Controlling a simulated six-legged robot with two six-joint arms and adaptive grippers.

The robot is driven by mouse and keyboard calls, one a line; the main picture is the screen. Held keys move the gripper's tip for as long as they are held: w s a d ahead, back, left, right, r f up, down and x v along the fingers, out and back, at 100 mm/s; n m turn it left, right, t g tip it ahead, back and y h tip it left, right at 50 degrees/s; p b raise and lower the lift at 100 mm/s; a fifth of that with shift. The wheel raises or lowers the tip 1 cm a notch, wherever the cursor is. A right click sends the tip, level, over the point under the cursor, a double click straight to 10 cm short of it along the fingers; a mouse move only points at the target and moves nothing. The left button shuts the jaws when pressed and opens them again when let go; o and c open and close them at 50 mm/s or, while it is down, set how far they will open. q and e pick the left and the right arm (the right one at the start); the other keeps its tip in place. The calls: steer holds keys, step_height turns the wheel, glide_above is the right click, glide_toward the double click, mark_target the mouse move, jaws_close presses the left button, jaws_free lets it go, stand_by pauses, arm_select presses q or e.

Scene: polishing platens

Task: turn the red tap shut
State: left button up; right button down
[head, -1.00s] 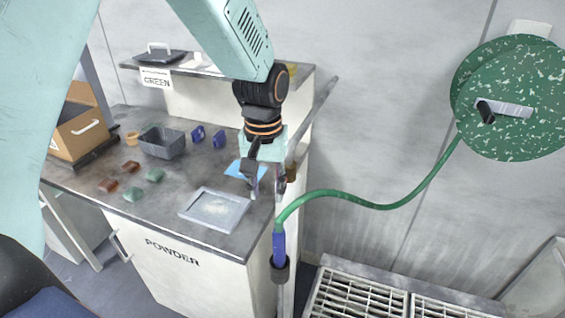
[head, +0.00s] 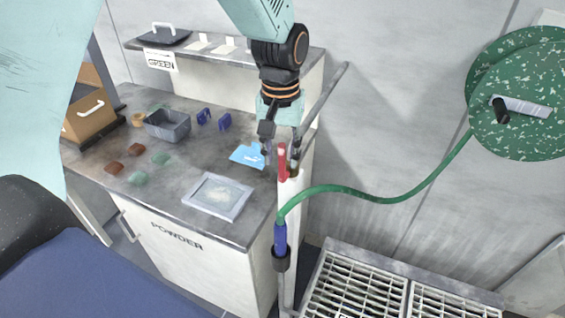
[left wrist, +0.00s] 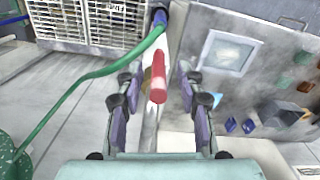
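The red tap handle (head: 282,163) stands upright beside the counter's right end, above the green hose (head: 345,193) and its blue connector (head: 280,238). In the left wrist view the red handle (left wrist: 158,78) shows between my fingers, with a gap on each side. My left gripper (head: 281,155) is open above and around the handle's upper part; its fingers (left wrist: 156,98) appear clear of it. Part of the tap's mounting is hidden. My right gripper is not in view.
The counter (head: 135,196) holds a framed tray (head: 240,211), a blue cloth (head: 247,155), a grey bin (head: 168,127) and several small blocks. A green hose reel (head: 520,95) hangs on the wall. A metal grate (head: 360,285) lies at lower right.

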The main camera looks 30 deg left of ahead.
mark_target(282, 176)
arm_select(q)
step_height(282, 176, down, 3)
steer(key=shift+f, duration=0.2)
steer(key=shift+d+f, duration=0.25)
steer(key=shift+f, duration=0.05)
steer(key=shift+a, duration=0.1)
steer(key=shift+a, duration=0.1)
steer(key=shift+c, duration=0.2)
steer(key=shift+c, duration=0.8)
jaws_close()
